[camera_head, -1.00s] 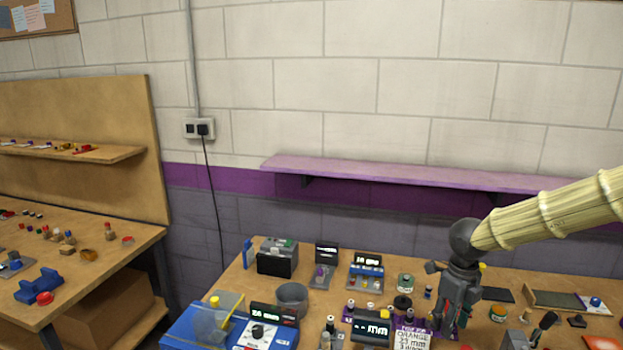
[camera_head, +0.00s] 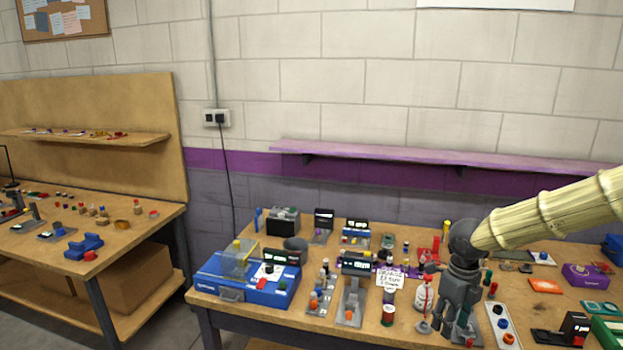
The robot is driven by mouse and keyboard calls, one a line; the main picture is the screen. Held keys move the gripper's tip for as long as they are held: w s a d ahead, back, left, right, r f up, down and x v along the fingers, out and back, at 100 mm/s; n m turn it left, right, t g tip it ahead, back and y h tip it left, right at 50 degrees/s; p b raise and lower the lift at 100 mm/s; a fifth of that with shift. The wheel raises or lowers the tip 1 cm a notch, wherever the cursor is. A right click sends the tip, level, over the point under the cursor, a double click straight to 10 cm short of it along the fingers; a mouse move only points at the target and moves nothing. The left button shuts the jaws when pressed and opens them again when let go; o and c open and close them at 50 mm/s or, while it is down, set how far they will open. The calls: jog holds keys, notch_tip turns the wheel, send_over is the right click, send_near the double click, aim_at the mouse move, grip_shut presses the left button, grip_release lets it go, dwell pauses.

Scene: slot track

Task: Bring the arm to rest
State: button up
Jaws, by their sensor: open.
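My arm, in a pale ribbed sleeve, reaches in from the right edge of the head view. My gripper (camera_head: 455,325) hangs from its dark wrist and points down over the right part of the near workbench (camera_head: 228,312). Its fingers look empty. It is close to a white bottle with a red top (camera_head: 424,298) just left of it. I cannot tell whether the fingertips touch anything on the bench, and the gripper hides part of the bench behind it.
A blue machine (camera_head: 245,283) stands at the bench's left. A small sign (camera_head: 389,279) and several small parts crowd the middle. A purple box (camera_head: 586,275) lies at the right. A purple shelf (camera_head: 400,154) runs along the wall. Another bench (camera_head: 120,262) stands left, with floor between.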

jog(key=s+f+n+t+h, duration=0.1)
jog(key=s+f+n+h, duration=0.1)
jog(key=s+f+n, duration=0.45)
jog(key=s+f+n+h, duration=0.1)
jog(key=f+n, duration=0.2)
jog(key=f, duration=0.6)
jog(key=s+f+n+t+h, duration=0.1)
jog(key=s+f+n+h, duration=0.1)
jog(key=s+f+n, duration=0.4)
jog(key=s+a+f+n+y, duration=0.1)
jog(key=s+a+f+n, duration=0.2)
jog(key=s, duration=0.5)
jog(key=s+a+f+n+g+y, duration=0.1)
jog(key=s+a+f+n+y, duration=0.1)
jog(key=s+f+n, duration=0.3)
jog(key=s+a+f+n+g+y, duration=0.1)
jog(key=s+a+f+n, duration=0.3)
jog(key=s, duration=0.6)
jog(key=shift+s+a+f+n+y, duration=0.4)
jog(key=shift+a+n+y, duration=0.2)
jog(key=shift+n, duration=0.55)
